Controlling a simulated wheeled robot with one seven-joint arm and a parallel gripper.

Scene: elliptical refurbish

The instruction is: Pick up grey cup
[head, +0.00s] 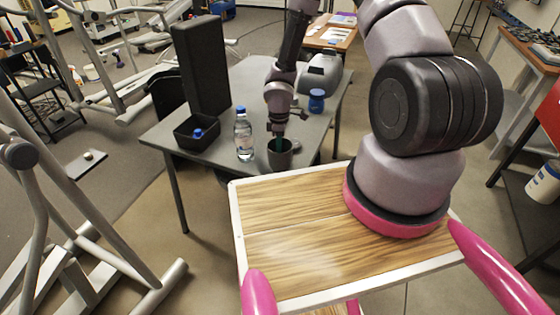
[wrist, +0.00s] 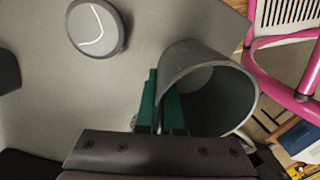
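The grey cup (head: 280,158) is near the front edge of the grey table, with its mouth up. In the wrist view the cup (wrist: 245,90) shows its open mouth and dark inside. My gripper (head: 279,140) reaches down to the cup's rim from above. In the wrist view its two teal fingers (wrist: 161,105) are close together, one outside the cup and one inside, with the cup wall between them. They look shut on that wall. I cannot tell whether the cup's base touches the table.
A water bottle (head: 243,138) stands just left of the cup. A black tray (head: 183,134) and a tall black block (head: 202,65) are further left. A blue jar (head: 316,101) is behind.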

